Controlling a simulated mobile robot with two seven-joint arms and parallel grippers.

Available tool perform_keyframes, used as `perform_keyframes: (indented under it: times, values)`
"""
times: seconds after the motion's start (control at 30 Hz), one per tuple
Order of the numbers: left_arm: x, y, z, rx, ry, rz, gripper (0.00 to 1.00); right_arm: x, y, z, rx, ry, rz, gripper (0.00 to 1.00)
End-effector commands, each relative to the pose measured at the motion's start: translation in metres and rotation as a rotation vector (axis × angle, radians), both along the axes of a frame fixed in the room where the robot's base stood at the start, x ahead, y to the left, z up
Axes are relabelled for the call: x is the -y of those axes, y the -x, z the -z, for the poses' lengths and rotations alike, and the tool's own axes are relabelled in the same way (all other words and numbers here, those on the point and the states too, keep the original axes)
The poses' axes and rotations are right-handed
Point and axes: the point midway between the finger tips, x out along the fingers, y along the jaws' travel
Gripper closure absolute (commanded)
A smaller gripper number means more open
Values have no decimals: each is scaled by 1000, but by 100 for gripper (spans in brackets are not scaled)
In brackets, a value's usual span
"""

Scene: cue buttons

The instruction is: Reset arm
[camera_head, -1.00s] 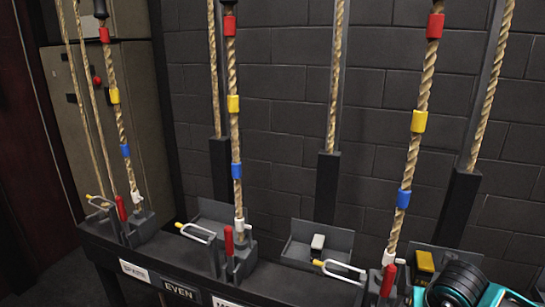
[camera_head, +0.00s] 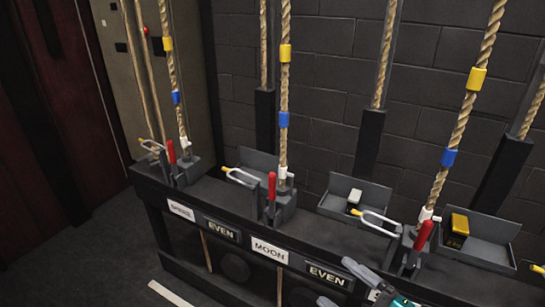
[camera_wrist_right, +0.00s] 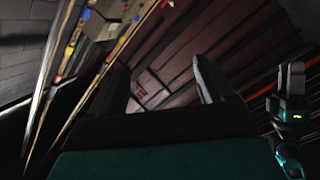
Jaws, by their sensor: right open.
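My right gripper (camera_head: 338,282) shows only in part at the bottom edge of the head view, in front of the dark rack and near its label plates. In the right wrist view its two dark fingers (camera_wrist_right: 160,85) stand wide apart with nothing between them. Past them are a dark red panelled surface and, at the left, ropes. My left gripper is not in the head view. A grey and teal part of my own body (camera_wrist_right: 290,115) shows at the right of the wrist view.
A dark rack (camera_head: 205,268) carries upright red-handled levers (camera_head: 271,185), ropes with coloured bands (camera_head: 284,90) and yellow-tipped metal loops (camera_head: 240,176). Open floor (camera_head: 90,265) lies at the left.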

Motion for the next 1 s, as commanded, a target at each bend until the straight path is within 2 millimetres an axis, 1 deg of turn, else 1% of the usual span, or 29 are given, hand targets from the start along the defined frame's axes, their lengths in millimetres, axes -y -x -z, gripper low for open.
perform_keyframes:
  times: [0.03,0.07,0.13,0.17,0.2,0.27,0.3,0.4,0.5,0.6,0.67,1.0]
  values:
    - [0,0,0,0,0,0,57,9,-1,7,-66,-87,102,19]
    - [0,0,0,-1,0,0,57,16,-1,12,-106,-132,161,19]
    - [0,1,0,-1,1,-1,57,31,1,30,-218,-230,298,19]
    - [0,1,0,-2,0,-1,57,37,3,40,-271,-266,353,19]
    - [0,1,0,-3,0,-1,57,44,8,54,-348,-312,423,19]
    - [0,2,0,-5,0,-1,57,52,19,76,-464,-371,516,19]
    - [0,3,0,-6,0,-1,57,55,28,91,-540,-404,568,19]
    - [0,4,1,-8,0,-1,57,56,51,122,-713,-470,660,19]
    - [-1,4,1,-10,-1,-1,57,53,69,141,-836,-511,709,19]
    - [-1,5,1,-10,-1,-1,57,50,79,151,-901,-531,729,19]
    - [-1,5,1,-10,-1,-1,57,49,81,153,-917,-538,733,19]
    - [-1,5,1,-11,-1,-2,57,49,81,153,-918,-538,732,19]
